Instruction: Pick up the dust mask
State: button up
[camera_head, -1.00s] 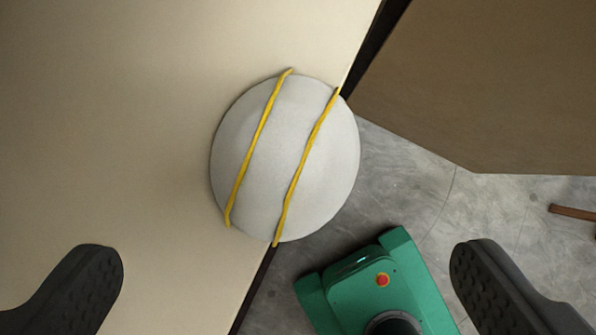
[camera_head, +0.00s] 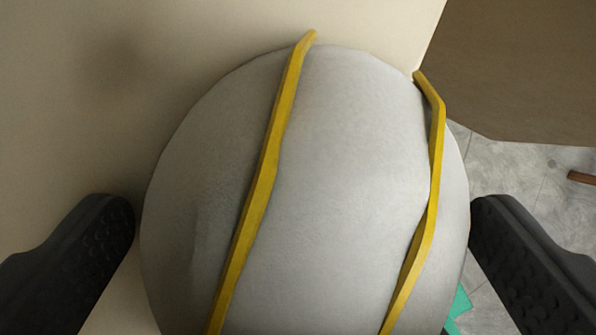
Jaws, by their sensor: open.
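The dust mask (camera_head: 345,170) is a rounded white-grey cup with two yellow straps running over it. It fills the middle of the view and lies on a cream surface, its right side reaching past that surface's edge. My gripper (camera_head: 302,215) is open, with one black finger to the left of the mask and the other to its right. The right finger is very close to the mask's side; I cannot tell whether it touches. The left finger looks slightly apart from it. The lower part of the mask is cut off by the frame.
The cream surface (camera_head: 60,120) spreads across the left and top. A brown panel (camera_head: 525,70) stands at upper right. Grey floor (camera_head: 510,170) shows below, with a small reddish-brown piece (camera_head: 582,178) at the right edge. A bit of my green base shows at lower right.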

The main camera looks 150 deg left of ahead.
jog(key=c, duration=0.7)
jog(key=shift+r, duration=0.15)
